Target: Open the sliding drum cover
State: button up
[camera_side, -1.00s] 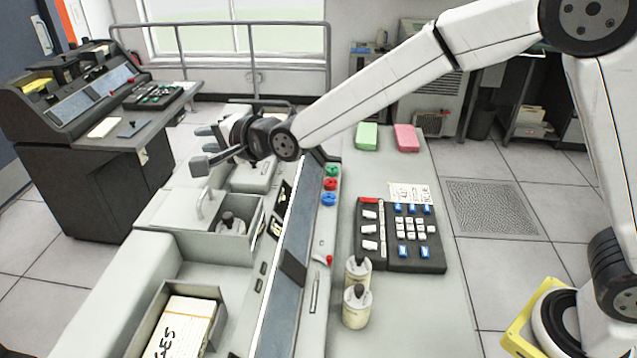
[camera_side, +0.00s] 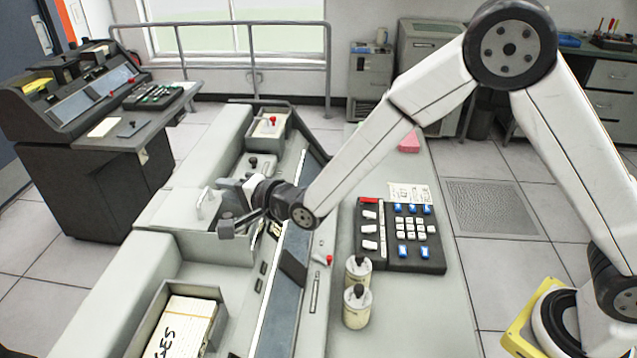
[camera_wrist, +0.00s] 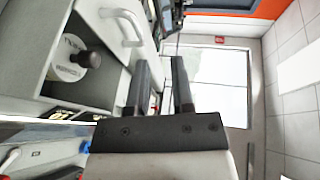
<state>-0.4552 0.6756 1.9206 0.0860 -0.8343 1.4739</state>
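The drum cover (camera_side: 170,207) is a pale grey panel on the machine top, with a white loop handle (camera_side: 207,203). The handle (camera_wrist: 126,27) shows at the top of the wrist view. Beside the cover is an open bay holding a cream drum with a black knob (camera_wrist: 72,58); in the side view my gripper hides most of this bay. My gripper (camera_side: 230,224) is over the bay, just in front of the handle and apart from it. In the wrist view its two dark fingers (camera_wrist: 160,65) are spread with nothing between them.
A tray of punch cards (camera_side: 180,325) is nearer the camera. Two cream drums with black knobs (camera_side: 356,305) stand on the right ledge beside a black keypad (camera_side: 402,237). Another bay (camera_side: 266,132) with a red knob lies at the far end. A pink card stack (camera_side: 409,142) is farther back.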

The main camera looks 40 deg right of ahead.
aim_at(205, 196)
notch_tip(205, 196, down, 3)
jog(key=shift+r, duration=0.1)
jog(key=shift+w, duration=0.15)
jog(key=shift+x, duration=3.75)
grip_shut()
jog(key=shift+a, duration=0.1)
